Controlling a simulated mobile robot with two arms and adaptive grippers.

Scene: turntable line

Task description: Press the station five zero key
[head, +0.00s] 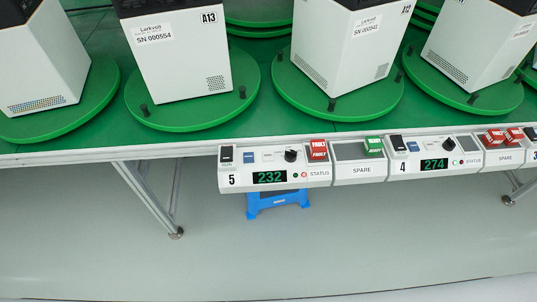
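The station five panel (275,165) hangs on the front edge of the table and bears the number 5. Its green display (270,177) reads 232. Along its top are a black rocker switch (226,154), a blue key (249,157), a white key (267,156), a black knob (291,156) and a red fault block (318,150). The lettering on the blue and white keys is too small to read, so I cannot tell which is the zero key. A small red light shows near the STATUS label. Neither of my grippers is in view.
A SPARE panel (358,171) adjoins on the right, then the station 4 panel (428,175), reading 274. White machines stand on green turntables (190,113) behind the panels. A blue stool (277,201) is under the table. The floor in front is clear.

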